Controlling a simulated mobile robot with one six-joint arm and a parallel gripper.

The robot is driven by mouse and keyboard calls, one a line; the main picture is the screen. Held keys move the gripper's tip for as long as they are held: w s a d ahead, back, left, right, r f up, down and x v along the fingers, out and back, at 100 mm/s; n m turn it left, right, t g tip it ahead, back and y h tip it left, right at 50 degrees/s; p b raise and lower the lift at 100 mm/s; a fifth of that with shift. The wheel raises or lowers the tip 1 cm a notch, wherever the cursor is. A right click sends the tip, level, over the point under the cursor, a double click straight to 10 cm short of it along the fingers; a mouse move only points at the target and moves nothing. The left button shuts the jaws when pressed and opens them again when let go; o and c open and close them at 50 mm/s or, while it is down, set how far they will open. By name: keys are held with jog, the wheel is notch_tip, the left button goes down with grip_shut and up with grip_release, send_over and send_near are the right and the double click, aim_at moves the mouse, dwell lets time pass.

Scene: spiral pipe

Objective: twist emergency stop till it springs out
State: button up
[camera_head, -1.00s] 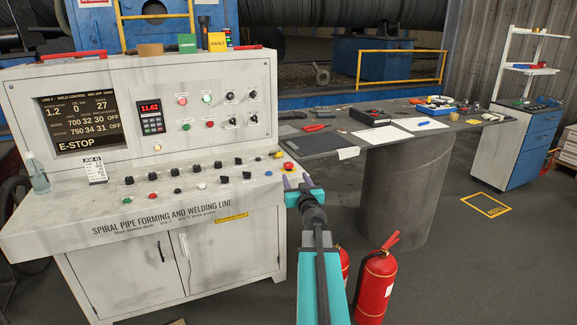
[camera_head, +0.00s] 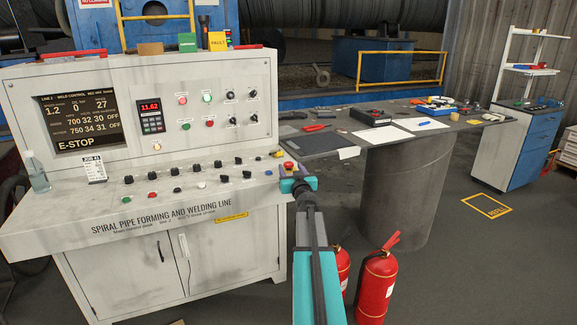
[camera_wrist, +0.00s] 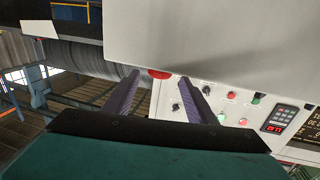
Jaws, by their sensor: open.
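The red emergency stop (camera_head: 289,164) sits at the right end of the control desk's sloped top. My gripper (camera_head: 288,170) is at it, reaching in from the front right. In the wrist view the red knob (camera_wrist: 159,74) shows between the two purple fingertips of my open gripper (camera_wrist: 159,78). There seems to be a gap on both sides, and I cannot tell whether a finger touches it. The knob's base is mostly hidden. The desk's screen (camera_head: 77,122) reads E-STOP.
The control desk (camera_head: 130,213) has rows of black knobs and coloured buttons left of the stop. A grey table (camera_head: 450,128) with tools and papers stands to the right. Red fire extinguishers (camera_head: 376,285) stand on the floor near my arm.

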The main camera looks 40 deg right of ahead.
aim_at(289, 165)
jog(key=shift+b+x, duration=0.35)
jog(key=shift+x, duration=2.05)
jog(key=c, duration=1)
jog(key=shift+c, duration=0.2)
